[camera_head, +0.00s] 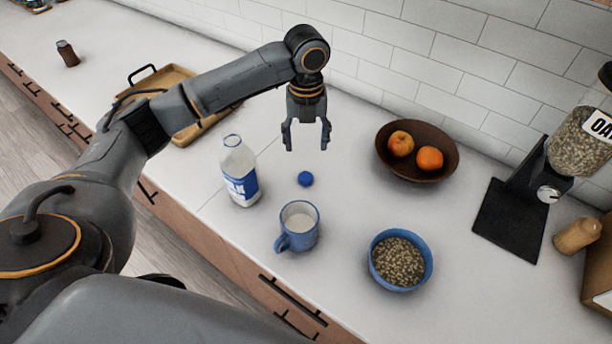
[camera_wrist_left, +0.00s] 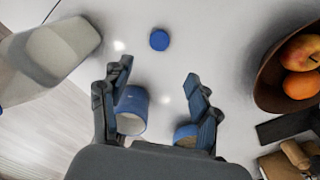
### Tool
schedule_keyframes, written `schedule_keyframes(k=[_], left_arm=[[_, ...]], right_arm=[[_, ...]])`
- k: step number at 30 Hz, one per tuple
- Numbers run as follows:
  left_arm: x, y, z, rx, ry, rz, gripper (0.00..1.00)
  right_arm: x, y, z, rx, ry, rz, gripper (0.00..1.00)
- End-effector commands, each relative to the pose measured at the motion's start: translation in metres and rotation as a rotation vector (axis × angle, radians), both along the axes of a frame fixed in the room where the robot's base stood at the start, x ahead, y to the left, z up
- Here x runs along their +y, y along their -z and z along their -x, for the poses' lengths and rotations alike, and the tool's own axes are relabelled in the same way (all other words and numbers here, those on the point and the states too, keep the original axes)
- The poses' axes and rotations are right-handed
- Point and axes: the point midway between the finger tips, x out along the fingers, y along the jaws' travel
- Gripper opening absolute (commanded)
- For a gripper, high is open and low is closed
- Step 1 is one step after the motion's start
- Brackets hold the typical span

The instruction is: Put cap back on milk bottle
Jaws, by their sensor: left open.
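The milk bottle (camera_head: 239,172) stands upright on the white counter, open at the top, with a blue and white label. It also shows at the left of the left wrist view (camera_wrist_left: 55,50). The blue cap (camera_head: 305,178) lies on the counter to the right of the bottle, and near the top middle of the left wrist view (camera_wrist_left: 159,40). My left gripper (camera_head: 306,146) is open and empty, pointing down above the counter, apart from the cap. My right gripper is not in view.
A blue mug (camera_head: 298,227) with milk stands in front of the cap. A blue bowl of grain (camera_head: 399,260) is to its right. A brown fruit bowl (camera_head: 442,165) sits at the back, near a black dispenser stand (camera_head: 508,222). A wooden tray (camera_head: 203,127) lies behind the bottle.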

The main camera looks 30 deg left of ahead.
Motion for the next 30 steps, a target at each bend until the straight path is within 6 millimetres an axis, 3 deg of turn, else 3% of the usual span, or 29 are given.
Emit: schedule_keyframes(k=[4,9,14,24,30], left_arm=[[0.000,0.030,0.002,0.006,-0.001,-0.001,0.62],[0.000,0.058,0.001,0.004,0.000,0.000,0.62],[0.000,0.069,0.001,0.001,0.001,0.000,0.62],[0.000,0.071,0.001,0.002,0.000,0.000,0.62],[0.003,0.097,0.000,0.005,-0.001,-0.001,0.62]], right_arm=[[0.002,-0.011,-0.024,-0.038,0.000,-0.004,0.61],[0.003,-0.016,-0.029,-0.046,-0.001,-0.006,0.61],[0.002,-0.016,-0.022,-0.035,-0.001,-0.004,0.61],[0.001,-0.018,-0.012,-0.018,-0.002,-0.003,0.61],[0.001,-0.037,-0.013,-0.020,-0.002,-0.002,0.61]])
